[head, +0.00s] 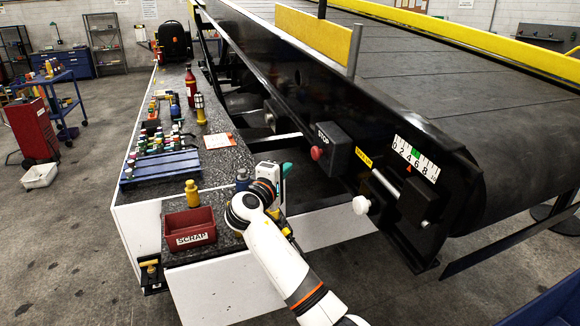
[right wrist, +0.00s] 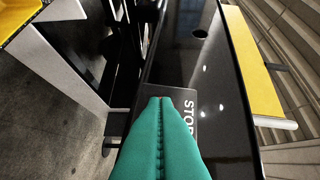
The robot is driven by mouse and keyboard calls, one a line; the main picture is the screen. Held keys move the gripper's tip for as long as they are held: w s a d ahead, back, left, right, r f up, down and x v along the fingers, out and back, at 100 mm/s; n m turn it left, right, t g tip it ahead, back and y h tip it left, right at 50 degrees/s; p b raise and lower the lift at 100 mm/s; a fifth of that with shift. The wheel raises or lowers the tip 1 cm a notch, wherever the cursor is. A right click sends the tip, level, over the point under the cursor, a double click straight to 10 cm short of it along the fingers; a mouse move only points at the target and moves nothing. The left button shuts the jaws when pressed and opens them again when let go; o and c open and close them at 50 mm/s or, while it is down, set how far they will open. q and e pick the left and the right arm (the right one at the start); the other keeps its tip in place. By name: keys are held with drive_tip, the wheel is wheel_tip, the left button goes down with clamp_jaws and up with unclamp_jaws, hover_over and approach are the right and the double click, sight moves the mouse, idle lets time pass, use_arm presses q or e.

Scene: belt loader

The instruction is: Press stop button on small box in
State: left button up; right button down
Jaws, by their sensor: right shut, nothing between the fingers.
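The small black box (head: 332,148) marked STOP is fixed to the black side of the belt loader. Its red stop button (head: 317,153) faces left in the head view. My right gripper (head: 287,169), with teal fingers, is to the left of the button and a little lower in the picture, apart from it. In the right wrist view the teal fingers (right wrist: 167,104) are shut together and empty. They overlap part of the STOP box (right wrist: 183,102) there, and the button does not show. My left gripper is in neither view.
A white knob (head: 361,205) and a scale plate (head: 415,158) sit right of the box. The speckled counter (head: 218,160) on the left holds a red SCRAP bin (head: 190,224), a blue rack (head: 162,167) and several bottles. A yellow guard rail (head: 318,34) runs above the belt.

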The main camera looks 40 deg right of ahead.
drive_tip(key=shift+v, duration=2.25)
drive_tip(key=shift+w+a, duration=0.1)
drive_tip(key=shift+w, duration=0.05)
wheel_tip(320, 180, down, 22)
drive_tip(key=w+a+n+y, duration=0.1)
drive_tip(key=a+n+y, duration=0.2)
drive_tip(key=n+y, duration=0.15)
drive_tip(key=s+a+f+g+y, duration=0.1)
drive_tip(key=s+f+y, duration=0.15)
drive_tip(key=f, duration=0.55)
drive_tip(key=s+a+f+y, duration=0.1)
drive_tip(key=s+a+f, duration=0.1)
drive_tip(key=s+f, duration=0.35)
drive_tip(key=s+a+f+g+y, duration=0.1)
drive_tip(key=s+f+y, duration=0.1)
drive_tip(key=f, duration=0.8)
drive_tip(key=s+a+f+m+g+y, duration=0.2)
drive_tip(key=s+a+f+m, duration=0.1)
drive_tip(key=s+f, duration=1)
drive_tip(key=s+a+f+m+g+y, duration=0.25)
drive_tip(key=s+f, duration=0.55)
drive_tip(key=s, duration=0.9)
drive_tip(key=s+f+m+g, duration=0.1)
drive_tip(key=s+f+m, duration=0.1)
drive_tip(key=s, duration=1.4)
drive_tip(key=shift+a+f+m+g+y, duration=0.35)
drive_tip(key=shift+f+m+y, duration=0.1)
drive_tip(key=shift+f, duration=0.25)
